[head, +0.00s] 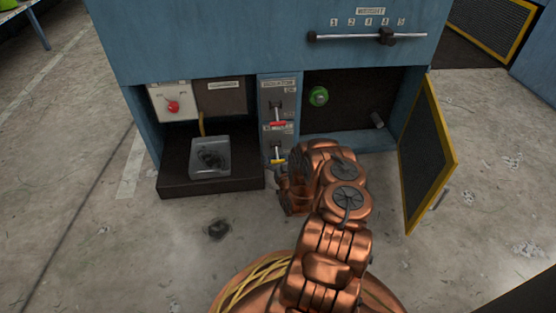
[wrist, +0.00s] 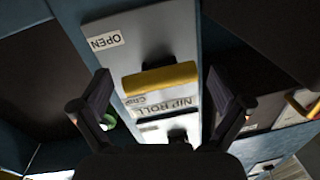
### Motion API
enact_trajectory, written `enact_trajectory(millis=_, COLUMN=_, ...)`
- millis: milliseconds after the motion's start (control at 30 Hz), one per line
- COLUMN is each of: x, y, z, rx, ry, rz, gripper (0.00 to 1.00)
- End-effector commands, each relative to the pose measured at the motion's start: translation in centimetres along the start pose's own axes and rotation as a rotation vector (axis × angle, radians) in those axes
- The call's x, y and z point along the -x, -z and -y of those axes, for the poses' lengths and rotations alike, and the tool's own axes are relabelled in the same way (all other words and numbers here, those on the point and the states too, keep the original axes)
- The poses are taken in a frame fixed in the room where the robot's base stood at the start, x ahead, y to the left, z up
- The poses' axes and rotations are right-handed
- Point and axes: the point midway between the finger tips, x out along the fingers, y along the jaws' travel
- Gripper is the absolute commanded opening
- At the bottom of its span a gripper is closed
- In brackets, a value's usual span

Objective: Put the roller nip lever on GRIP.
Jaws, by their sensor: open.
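The nip roll lever has a yellow bar handle (head: 278,161) on the lower part of the narrow middle panel of the blue machine. In the wrist view the panel appears upside down, and the yellow handle (wrist: 160,78) lies between the OPEN label (wrist: 105,42) and the partly covered GRIP label (wrist: 142,100). I cannot tell exactly where the lever sits in its travel. My gripper (wrist: 160,92) is open, with one finger on each side of the handle and a gap to both. In the head view my arm hides most of the gripper.
The red isolator lever (head: 278,123) is just above. A clear tray (head: 196,173) with dark bits sits on the left ledge, below a red button (head: 172,106). A green knob (head: 318,96) is in the right bay. A yellow-framed mesh door (head: 428,150) stands open at right.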

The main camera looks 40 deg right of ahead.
Motion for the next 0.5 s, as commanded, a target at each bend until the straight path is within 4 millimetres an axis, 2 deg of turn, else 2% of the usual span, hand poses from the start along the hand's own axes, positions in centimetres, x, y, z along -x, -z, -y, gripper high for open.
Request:
enact_trajectory(millis=100, x=0.02, y=0.01, z=-0.01, rx=0.000, ry=0.000, rz=0.000, gripper=0.99)
enact_trajectory(millis=500, x=0.02, y=0.01, z=-0.01, rx=0.000, ry=0.000, rz=0.000, gripper=0.57)
